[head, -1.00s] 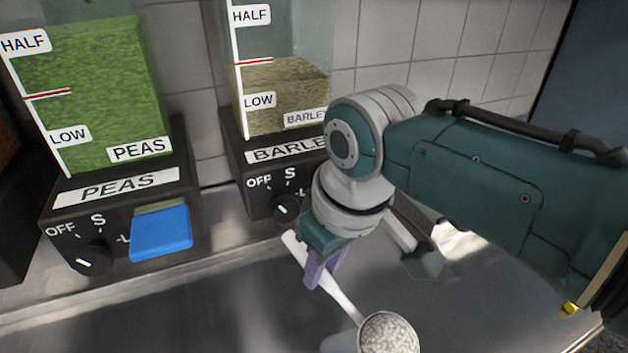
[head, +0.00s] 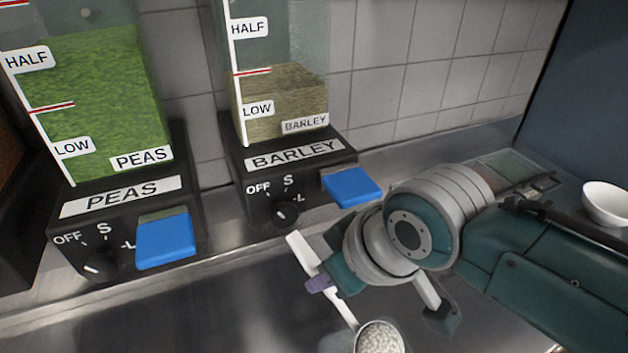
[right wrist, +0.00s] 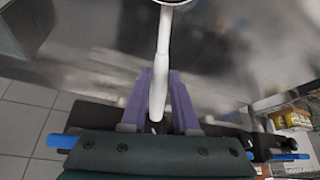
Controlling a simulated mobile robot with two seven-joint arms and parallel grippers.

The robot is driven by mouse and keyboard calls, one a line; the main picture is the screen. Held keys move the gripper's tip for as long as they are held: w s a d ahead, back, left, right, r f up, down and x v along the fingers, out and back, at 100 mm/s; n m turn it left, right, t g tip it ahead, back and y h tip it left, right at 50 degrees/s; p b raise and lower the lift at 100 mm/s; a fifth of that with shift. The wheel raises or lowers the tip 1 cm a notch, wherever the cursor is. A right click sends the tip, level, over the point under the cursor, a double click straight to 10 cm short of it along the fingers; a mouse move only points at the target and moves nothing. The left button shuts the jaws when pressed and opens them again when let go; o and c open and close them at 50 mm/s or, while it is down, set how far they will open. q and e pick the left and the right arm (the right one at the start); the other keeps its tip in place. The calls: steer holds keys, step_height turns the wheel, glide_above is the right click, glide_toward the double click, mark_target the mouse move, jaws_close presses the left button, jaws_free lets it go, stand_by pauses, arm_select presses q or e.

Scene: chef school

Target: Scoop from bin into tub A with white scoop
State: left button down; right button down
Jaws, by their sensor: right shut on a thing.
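My right gripper (head: 326,281) is shut on the handle of the white scoop (head: 303,252). The scoop's bowl (head: 379,338) is at the bottom of the head view and holds pale, grainy contents. In the right wrist view the white handle (right wrist: 158,75) runs up between the purple fingers (right wrist: 157,102); the bowl is mostly cut off at the top edge. The scoop is over the metal counter; how high, I cannot tell. No bin or tub labelled A is recognisable in these views. My left gripper is not in view.
A peas dispenser (head: 125,190) and a barley dispenser (head: 290,153) stand at the back, each with a blue lever and a dial. A white bowl (head: 606,203) is at the far right. The metal counter (head: 200,315) at front left is clear.

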steer(key=shift+s+d+r+t+y+p, duration=0.3)
steer(key=shift+s+d+r+t+y, duration=0.15)
steer(key=shift+r, duration=0.2)
steer(key=s+r+t+y, duration=0.1)
steer(key=d+t+y+b, duration=0.1)
steer(key=shift+s+d+r+t, duration=0.15)
steer(key=shift+s+r+t, duration=0.2)
steer(key=shift+s+d+r+t+y+b, duration=0.55)
steer(key=shift+s+t+y+b, duration=0.3)
steer(key=shift+b, duration=0.4)
steer(key=shift+s+d+r+t+b, duration=0.2)
steer(key=shift+r+t+b, duration=0.15)
steer(key=shift+t, duration=0.1)
steer(key=shift+d, duration=0.1)
